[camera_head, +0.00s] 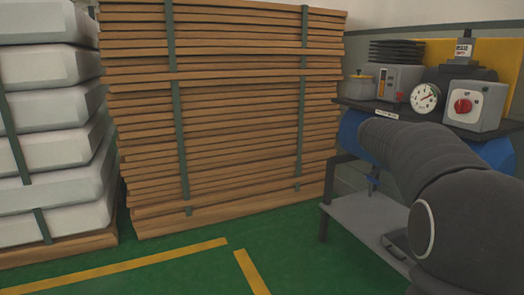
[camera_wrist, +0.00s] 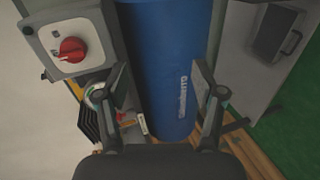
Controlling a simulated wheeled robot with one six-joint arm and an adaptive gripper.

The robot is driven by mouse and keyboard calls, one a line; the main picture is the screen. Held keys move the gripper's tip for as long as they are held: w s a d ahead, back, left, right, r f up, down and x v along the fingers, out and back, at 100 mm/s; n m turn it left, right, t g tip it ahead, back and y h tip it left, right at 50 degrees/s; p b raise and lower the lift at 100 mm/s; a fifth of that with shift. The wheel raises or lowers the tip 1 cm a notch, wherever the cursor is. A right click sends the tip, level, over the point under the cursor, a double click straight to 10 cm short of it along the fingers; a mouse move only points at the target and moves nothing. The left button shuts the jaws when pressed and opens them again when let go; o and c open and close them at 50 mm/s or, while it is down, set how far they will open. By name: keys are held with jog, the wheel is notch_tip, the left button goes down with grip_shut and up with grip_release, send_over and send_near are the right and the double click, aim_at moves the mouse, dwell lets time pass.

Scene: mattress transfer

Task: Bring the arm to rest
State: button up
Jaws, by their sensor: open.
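My gripper (camera_wrist: 165,103) shows in the wrist view with its two fingers spread wide and nothing between them. Behind the fingers is a blue cylindrical tank (camera_wrist: 163,50) with white lettering; I cannot tell how far it is from the fingertips. In the head view my dark arm reaches in from the right side, in front of the equipment. The gripper itself does not show in the head view.
A tall strapped stack of wooden boards (camera_head: 240,110) stands in the middle, with strapped pale grey blocks (camera_head: 50,115) at the left. A control box with a red knob (camera_head: 477,105) and a gauge (camera_head: 425,97) sit at the right. The green floor (camera_head: 190,275) in front is clear.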

jog(key=s+a+f+m+g+y+p, duration=0.25)
jog(key=s+a+f+y, duration=0.55)
jog(key=s+a+f, duration=0.65)
jog(key=s+a+r+m+t+y+p, duration=0.1)
jog(key=s+a+y, duration=0.4)
jog(key=s+a, duration=1.1)
jog(key=shift+s+a+r+t+p, duration=0.2)
jog(key=shift+s+t+p, duration=0.85)
jog(key=shift+s, duration=1.1)
